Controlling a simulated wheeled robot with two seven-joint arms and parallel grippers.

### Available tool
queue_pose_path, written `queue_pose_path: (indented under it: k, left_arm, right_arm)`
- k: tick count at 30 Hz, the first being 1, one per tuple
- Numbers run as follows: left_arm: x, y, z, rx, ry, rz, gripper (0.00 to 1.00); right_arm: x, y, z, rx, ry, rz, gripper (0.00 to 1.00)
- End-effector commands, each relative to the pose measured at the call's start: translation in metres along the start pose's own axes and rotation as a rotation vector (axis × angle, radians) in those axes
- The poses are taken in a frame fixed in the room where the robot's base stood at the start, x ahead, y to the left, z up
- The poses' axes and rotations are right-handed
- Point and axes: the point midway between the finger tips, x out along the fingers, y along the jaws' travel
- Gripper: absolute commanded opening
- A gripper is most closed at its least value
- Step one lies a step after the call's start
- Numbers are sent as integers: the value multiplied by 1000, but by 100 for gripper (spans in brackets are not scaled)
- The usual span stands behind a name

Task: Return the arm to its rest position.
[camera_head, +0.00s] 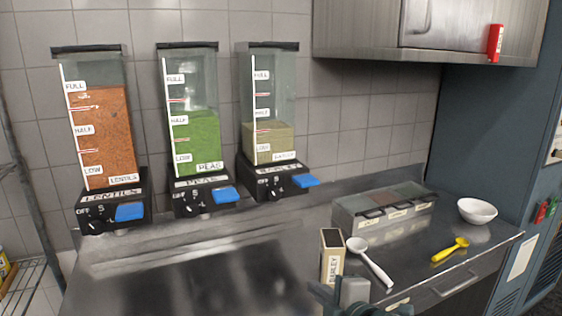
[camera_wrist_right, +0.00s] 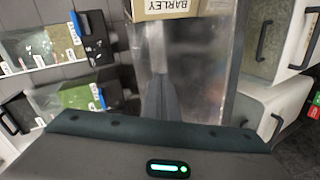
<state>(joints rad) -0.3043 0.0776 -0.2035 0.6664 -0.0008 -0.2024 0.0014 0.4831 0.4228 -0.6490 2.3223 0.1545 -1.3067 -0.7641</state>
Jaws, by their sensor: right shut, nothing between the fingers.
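My right gripper (camera_head: 355,288) shows at the bottom edge of the head view, just right of and below the upright BARLEY box (camera_head: 332,256). Its fingers are together with nothing between them. In the right wrist view the shut fingers (camera_wrist_right: 157,40) point up the picture toward the BARLEY box (camera_wrist_right: 180,8). I cannot tell whether they touch it. The rest of the right arm is out of the head view. My left gripper is not in view.
Dispensers of lentils (camera_head: 104,135), peas (camera_head: 192,140) and barley (camera_head: 268,145) hang on the tiled wall. The steel counter holds a lidded bin (camera_head: 345,218), a white spoon (camera_head: 372,262), a yellow scoop (camera_head: 450,250) and a white bowl (camera_head: 477,211). The counter's left part is clear.

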Motion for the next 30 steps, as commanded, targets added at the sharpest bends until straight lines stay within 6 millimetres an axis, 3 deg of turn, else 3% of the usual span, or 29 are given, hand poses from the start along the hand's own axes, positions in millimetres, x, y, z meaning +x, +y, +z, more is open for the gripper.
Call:
queue_pose_path:
  k: [1,8,14,24,30]
  left_arm:
    - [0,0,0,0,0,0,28]
    - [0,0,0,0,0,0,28]
    - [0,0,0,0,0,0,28]
    - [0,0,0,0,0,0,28]
    - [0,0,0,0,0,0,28]
  right_arm:
    - [-2,-22,5,74,-14,-32,0]
    - [-22,-108,30,395,-114,-148,0]
    - [-53,-185,53,668,-243,-242,0]
    - [-137,-314,85,1085,-545,-367,0]
    - [-180,-360,95,1227,-691,-399,0]
